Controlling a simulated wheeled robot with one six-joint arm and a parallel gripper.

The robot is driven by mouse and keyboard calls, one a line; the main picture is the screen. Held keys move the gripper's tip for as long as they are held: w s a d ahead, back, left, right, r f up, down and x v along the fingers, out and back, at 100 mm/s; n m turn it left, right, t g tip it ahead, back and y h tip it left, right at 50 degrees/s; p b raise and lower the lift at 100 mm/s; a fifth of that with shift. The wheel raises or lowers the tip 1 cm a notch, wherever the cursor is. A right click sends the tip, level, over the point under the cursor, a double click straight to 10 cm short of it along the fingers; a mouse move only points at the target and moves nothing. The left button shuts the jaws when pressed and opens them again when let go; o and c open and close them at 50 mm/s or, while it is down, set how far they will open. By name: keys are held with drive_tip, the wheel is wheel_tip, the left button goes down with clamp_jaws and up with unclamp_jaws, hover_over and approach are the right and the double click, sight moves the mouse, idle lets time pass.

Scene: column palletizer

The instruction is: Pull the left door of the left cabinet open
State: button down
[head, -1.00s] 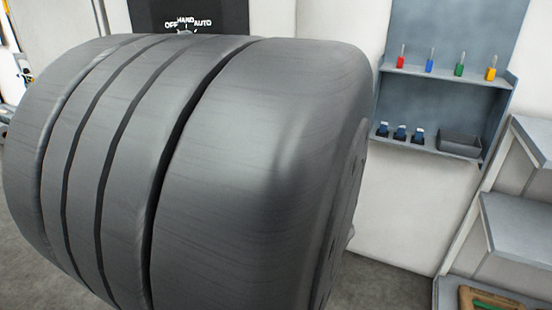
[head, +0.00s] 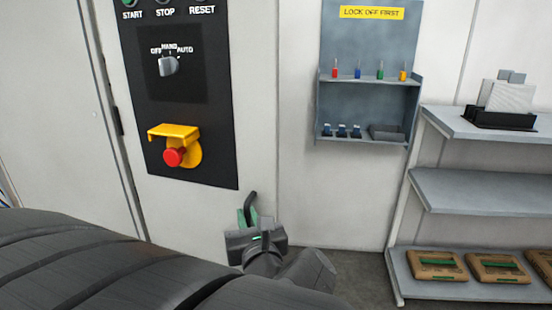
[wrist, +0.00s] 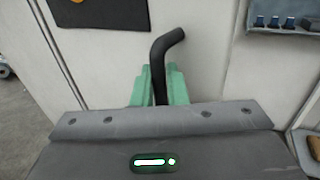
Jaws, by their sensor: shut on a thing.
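The left cabinet door (head: 210,215) is a pale panel carrying a black control panel. A dark bent handle (head: 251,199) stands at its lower right, close to a vertical seam. My gripper (head: 247,218) is at this handle, its green fingers closed around it. In the wrist view the handle (wrist: 160,60) rises from between the green fingertips (wrist: 155,85) and bends right at its top. The handle's lower part is hidden by my gripper. The door looks flush with the panel to its right; I cannot tell a small gap.
A red emergency button (head: 173,157) under a yellow guard juts from the control panel. A blue-grey lockout board (head: 368,110) hangs right of the handle. A grey shelf unit (head: 470,190) stands further right. Some grey floor (head: 350,272) shows clear below.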

drive_tip(key=shift+s+a+r, duration=0.1)
drive_tip(key=shift+r, duration=0.05)
drive_tip(key=c, duration=1.6)
unclamp_jaws()
drive_tip(key=shift+o, duration=0.2)
